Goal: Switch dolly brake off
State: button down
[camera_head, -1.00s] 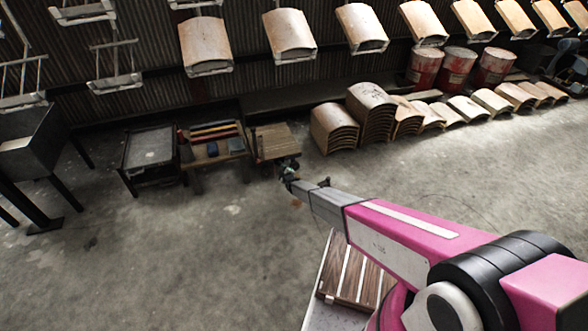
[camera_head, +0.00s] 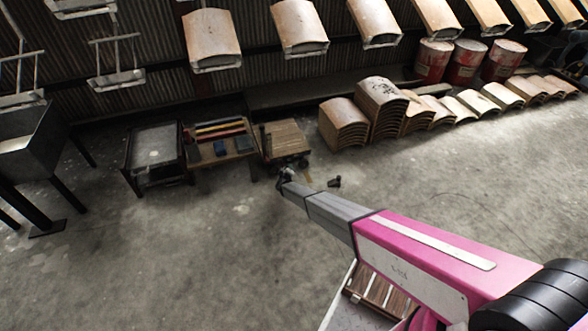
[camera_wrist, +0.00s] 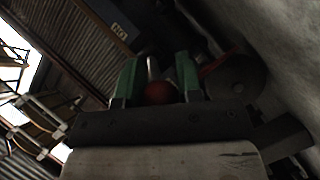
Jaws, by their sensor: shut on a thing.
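The dolly (camera_head: 287,138) is a low cart with a wooden slatted top, standing beside the work table in the head view. My gripper (camera_head: 284,177) reaches down at its near side; its fingers are too small to read there. In the wrist view, the green fingers of my gripper (camera_wrist: 157,82) are shut on a red ball knob (camera_wrist: 158,92). A pale metal rod (camera_wrist: 153,67) rises from the knob between the fingers. A dark wheel-like disc (camera_wrist: 236,76) with a red edge is close on the right. The brake's state cannot be told.
A work table with tools (camera_head: 222,148) and a grey-topped cart (camera_head: 154,146) stand left of the dolly. Stacked curved wooden panels (camera_head: 380,108) and red drums (camera_head: 468,63) line the wall to the right. Panels hang above. The floor (camera_head: 140,270) in front is open.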

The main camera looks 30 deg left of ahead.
jog(key=shift+s+a+m+h, duration=0.1)
jog(key=shift+a+m+h, duration=0.25)
jog(key=shift+h, duration=0.35)
jog(key=c, duration=0.8)
grip_release()
jog(key=shift+d, duration=0.1)
jog(key=v, duration=1)
jog(key=shift+s+d+f, duration=0.1)
jog(key=shift+s, duration=0.35)
